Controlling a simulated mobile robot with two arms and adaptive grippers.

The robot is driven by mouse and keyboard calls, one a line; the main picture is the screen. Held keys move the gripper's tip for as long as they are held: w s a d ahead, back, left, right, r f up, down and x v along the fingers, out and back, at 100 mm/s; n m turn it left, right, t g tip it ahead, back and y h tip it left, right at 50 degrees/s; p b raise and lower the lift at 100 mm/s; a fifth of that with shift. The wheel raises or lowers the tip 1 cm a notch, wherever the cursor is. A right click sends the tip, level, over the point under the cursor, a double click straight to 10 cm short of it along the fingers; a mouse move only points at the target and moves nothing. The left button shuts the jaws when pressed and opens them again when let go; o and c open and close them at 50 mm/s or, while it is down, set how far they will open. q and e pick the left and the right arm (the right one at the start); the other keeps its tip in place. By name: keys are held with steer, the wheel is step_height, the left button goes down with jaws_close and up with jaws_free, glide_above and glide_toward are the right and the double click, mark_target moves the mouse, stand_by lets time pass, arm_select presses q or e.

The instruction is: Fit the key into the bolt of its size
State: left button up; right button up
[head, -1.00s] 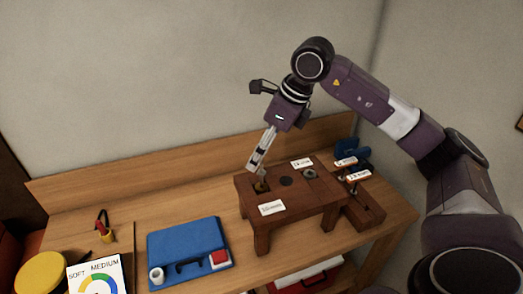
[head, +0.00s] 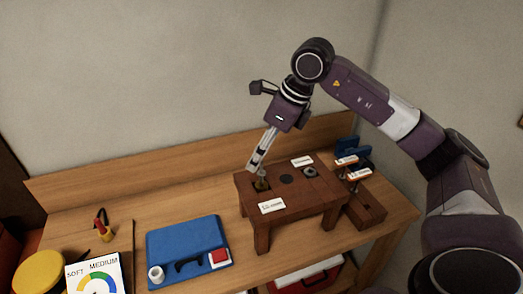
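My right arm reaches in from the right, and its gripper (head: 256,164) points down at the left end of a dark wooden stand (head: 328,200). The fingers look close together. A small brass-coloured piece (head: 261,184) stands right under the fingertips at a dark opening; I cannot tell whether it is a bolt or part of a key, or whether the fingers grip it. A grey metal bolt (head: 310,171) sits at the right of the stand top. Two tools with white labels and blue parts (head: 360,174) stand in a rack at the right. My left gripper is out of view.
A wooden bench (head: 120,215) carries the stand. A blue tray (head: 187,249) with a white cup, a black handle-like piece and a red-and-white block lies left of it. White labels (head: 272,206) are on the stand. A backboard closes the rear.

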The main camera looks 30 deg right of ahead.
steer(key=shift+f+b, duration=0.95)
steer(key=shift+f, duration=0.3)
steer(key=o, duration=1.2)
steer(key=shift+r, duration=0.1)
steer(key=shift+o, duration=0.2)
steer(key=shift+s+d+r, duration=0.1)
steer(key=shift+r, duration=0.2)
steer(key=v, duration=1.1)
steer(key=shift+s+r, duration=0.1)
